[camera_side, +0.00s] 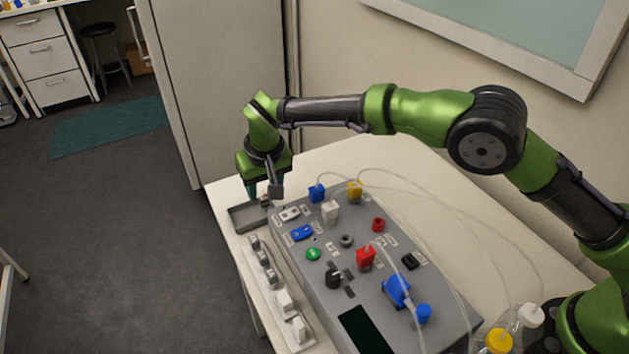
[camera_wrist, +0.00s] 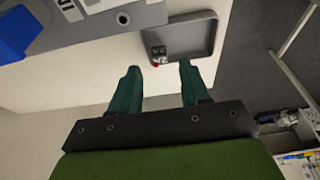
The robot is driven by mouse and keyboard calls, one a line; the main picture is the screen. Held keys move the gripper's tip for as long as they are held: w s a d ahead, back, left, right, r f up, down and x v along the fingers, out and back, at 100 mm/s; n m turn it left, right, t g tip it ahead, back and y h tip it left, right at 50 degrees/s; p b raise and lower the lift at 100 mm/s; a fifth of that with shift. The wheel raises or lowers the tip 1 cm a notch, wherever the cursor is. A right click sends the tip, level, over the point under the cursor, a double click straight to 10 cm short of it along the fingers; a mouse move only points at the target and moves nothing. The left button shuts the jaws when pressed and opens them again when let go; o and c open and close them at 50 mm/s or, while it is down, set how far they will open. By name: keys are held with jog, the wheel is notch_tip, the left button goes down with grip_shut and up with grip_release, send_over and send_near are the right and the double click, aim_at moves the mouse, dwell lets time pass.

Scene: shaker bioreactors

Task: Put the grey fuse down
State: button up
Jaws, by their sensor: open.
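A small grey fuse (camera_wrist: 158,51) with pale lettering and a red spot at its near end sits at the left near corner of a shallow grey tray (camera_wrist: 192,36). In the side view the tray (camera_side: 246,219) lies at the table's left corner, and the fuse (camera_side: 266,202) is small and partly unclear under my gripper. My gripper (camera_wrist: 160,68) has its two green fingers apart, with nothing between them. In the wrist view the fuse shows just beyond the fingertips. The side view shows my gripper (camera_side: 262,194) low over the tray; its fingertips are partly hidden.
A grey device panel (camera_side: 322,280) with coloured plugs, knobs and tubes stands right of the tray. A white strip (camera_side: 273,290) with several switches or sockets lies along its front. Bottles (camera_side: 499,341) stand at the lower right. The table surface (camera_side: 395,160) behind the panel is clear.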

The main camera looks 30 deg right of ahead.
jog(key=v, duration=0.8)
jog(key=s+d+r+m+y, duration=0.1)
jog(key=s+d+r, duration=0.25)
jog(key=d, duration=0.25)
jog(key=s+d+r+t, duration=0.1)
jog(key=s+d+r, duration=0.1)
jog(key=d+r, duration=0.35)
jog(key=s+d+r+m+y, duration=0.1)
jog(key=s+d+r, duration=0.1)
jog(key=d+r, duration=0.3)
jog(key=s+d+f+m+t, duration=0.1)
jog(key=s+d, duration=0.5)
jog(key=s, duration=0.4)
jog(key=s+d+f+m+t, duration=0.1)
jog(key=s+d+f+t, duration=0.1)
jog(key=s+d, duration=0.4)
jog(key=s, duration=0.4)
jog(key=shift+f, duration=0.35)
